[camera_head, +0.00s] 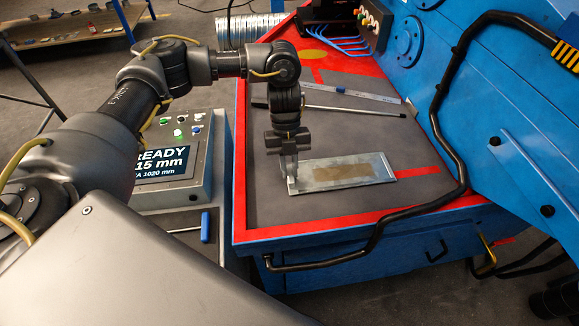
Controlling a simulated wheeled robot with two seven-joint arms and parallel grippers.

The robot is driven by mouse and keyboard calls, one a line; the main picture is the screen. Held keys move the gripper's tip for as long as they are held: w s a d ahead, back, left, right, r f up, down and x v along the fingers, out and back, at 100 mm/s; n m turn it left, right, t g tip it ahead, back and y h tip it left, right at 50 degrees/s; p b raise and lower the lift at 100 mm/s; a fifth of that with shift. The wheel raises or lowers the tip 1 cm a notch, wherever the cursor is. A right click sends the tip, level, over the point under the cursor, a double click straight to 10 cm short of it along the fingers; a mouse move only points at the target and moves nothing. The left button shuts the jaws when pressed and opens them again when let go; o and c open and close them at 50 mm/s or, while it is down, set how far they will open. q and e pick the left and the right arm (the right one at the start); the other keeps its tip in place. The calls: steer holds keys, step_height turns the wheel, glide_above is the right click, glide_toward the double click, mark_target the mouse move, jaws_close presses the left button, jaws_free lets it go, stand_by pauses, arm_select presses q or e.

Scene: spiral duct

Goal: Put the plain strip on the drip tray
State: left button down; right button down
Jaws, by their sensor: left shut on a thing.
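The drip tray (382,174) looks like a shallow, pale metal rectangle with a brown patch in its middle, lying flat on the dark bench top. My left gripper (290,178) points straight down at the tray's left end. Its fingers are shut on a narrow, pale metal piece, which looks like the plain strip (293,187). The fingers hide most of it, and its outline merges with the tray. I cannot tell whether it touches the tray. My right gripper is not in view.
The dark bench top (350,125) has a red rim. A ruler-like strip (368,95) and a thin rod (345,109) lie behind the tray. A black hose (445,170) runs along the right. A control box (160,160) reading READY stands left.

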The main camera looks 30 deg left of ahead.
arm_select(q)
steer(key=shift+f, duration=0.15)
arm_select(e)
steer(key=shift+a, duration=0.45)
arm_select(q)
steer(key=c, duration=1.4)
jaws_free()
steer(key=shift+f, duration=0.1)
steer(key=shift+w+r, duration=0.1)
steer(key=shift+r, duration=0.15)
steer(key=v, duration=1.1)
steer(key=shift+w+a+r, duration=0.1)
steer(key=shift+r, duration=0.2)
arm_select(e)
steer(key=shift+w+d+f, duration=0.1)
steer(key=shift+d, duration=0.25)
